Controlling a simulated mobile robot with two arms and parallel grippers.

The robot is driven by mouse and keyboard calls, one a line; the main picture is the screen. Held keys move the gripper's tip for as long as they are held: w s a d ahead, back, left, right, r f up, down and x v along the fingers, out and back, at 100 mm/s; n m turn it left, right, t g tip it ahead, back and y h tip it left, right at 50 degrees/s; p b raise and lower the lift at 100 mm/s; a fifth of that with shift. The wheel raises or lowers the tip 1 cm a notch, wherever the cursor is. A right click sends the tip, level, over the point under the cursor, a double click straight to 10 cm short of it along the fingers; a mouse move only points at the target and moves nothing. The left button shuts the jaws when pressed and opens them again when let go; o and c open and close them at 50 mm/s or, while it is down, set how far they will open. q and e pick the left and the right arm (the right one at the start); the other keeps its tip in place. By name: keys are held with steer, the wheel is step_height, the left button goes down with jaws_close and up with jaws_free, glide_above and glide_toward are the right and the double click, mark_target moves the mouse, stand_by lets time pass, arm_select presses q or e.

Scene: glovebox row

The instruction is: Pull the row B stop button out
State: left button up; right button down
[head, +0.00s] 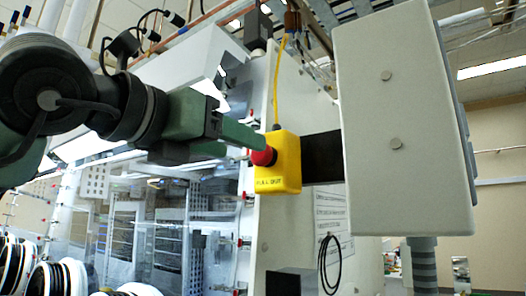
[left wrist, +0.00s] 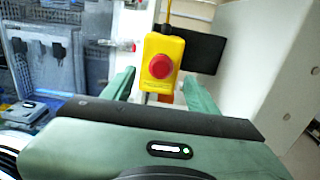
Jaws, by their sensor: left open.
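The row B stop button is a red mushroom knob (head: 264,156) on a yellow box (head: 284,172) marked "PULL OUT". A yellow cable runs up from the box. In the left wrist view the red knob (left wrist: 161,66) faces the camera on the yellow box (left wrist: 172,49). My left gripper (head: 243,143) has green fingers and is open. In the head view its upper finger ends beside the knob. I cannot tell whether a finger touches the knob. My right gripper is not in view.
A large pale grey cabinet (head: 396,120) stands close to the right of the yellow box, joined by a dark bracket (head: 322,158). The glovebox window (head: 150,225) and several black-and-white glove ports (head: 58,278) lie at left. A black cable loop (head: 329,262) hangs below.

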mark_target(257, 154)
arm_select(q)
steer(key=p+x, duration=0.2)
steer(key=x, duration=0.4)
steer(key=shift+d, duration=0.15)
steer(key=shift+f, duration=0.1)
steer(key=shift+s, duration=0.1)
steer(key=shift+a, duration=0.2)
steer(key=shift+c, duration=0.9)
steer(key=c, duration=1)
jaws_close()
steer(key=shift+s, duration=0.1)
steer(key=shift+s+a+f+b, duration=0.2)
steer(key=shift+s+b, duration=0.1)
steer(key=shift+b, duration=0.45)
steer(key=shift+s+a, duration=0.1)
steer(key=shift+s, duration=0.05)
steer(key=shift+s+r, duration=0.1)
steer(key=shift+r, duration=0.05)
steer(key=o, duration=0.8)
jaws_free()
steer(key=o, duration=0.4)
steer(key=shift+a, duration=0.1)
steer(key=shift+s, duration=0.1)
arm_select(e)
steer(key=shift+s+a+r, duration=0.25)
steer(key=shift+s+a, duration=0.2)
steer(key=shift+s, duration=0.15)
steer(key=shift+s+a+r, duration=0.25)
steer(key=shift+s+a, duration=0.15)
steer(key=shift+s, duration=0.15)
